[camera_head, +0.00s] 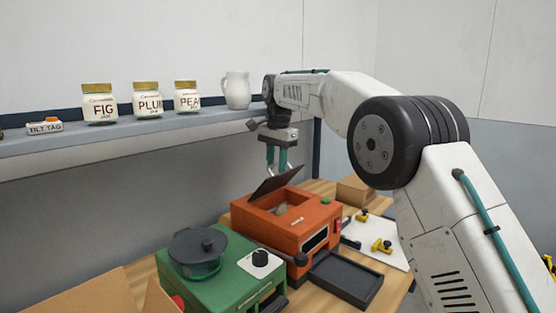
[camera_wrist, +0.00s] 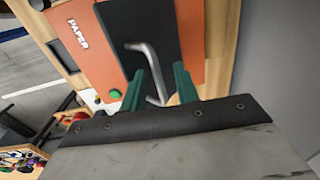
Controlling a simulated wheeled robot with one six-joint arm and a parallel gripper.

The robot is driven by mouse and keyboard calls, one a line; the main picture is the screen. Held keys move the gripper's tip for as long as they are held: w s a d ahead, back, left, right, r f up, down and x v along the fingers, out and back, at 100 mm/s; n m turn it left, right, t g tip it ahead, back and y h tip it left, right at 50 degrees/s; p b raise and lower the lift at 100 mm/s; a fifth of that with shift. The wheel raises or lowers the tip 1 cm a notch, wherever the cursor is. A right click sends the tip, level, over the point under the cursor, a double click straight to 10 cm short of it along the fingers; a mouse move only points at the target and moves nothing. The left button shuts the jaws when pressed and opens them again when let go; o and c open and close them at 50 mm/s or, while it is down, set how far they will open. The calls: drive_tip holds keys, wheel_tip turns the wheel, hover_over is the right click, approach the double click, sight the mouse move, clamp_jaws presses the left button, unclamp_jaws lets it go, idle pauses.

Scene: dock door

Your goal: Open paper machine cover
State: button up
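The paper machine (camera_head: 318,216) is an orange box on the wooden table. It is marked PAPER in the wrist view (camera_wrist: 95,60). Its dark cover (camera_head: 272,184) stands tilted up at the back left, so the inside shows, with something greyish in it. In the wrist view the cover (camera_wrist: 122,22) carries a bent metal handle (camera_wrist: 154,62). My gripper (camera_head: 277,168) is just above the raised cover. Its teal fingers (camera_wrist: 160,68) are apart, with the handle seen between them. Whether either finger touches the handle or cover I cannot tell.
A green machine (camera_head: 225,268) with a round dark lid stands at front left. A dark tray (camera_head: 346,279) lies before the paper machine. A white board (camera_head: 390,245) with yellow-black pieces is to the right. Jars (camera_head: 100,105) and a white pitcher (camera_head: 237,91) stand on the shelf behind.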

drive_tip(key=shift+d+r, duration=0.3)
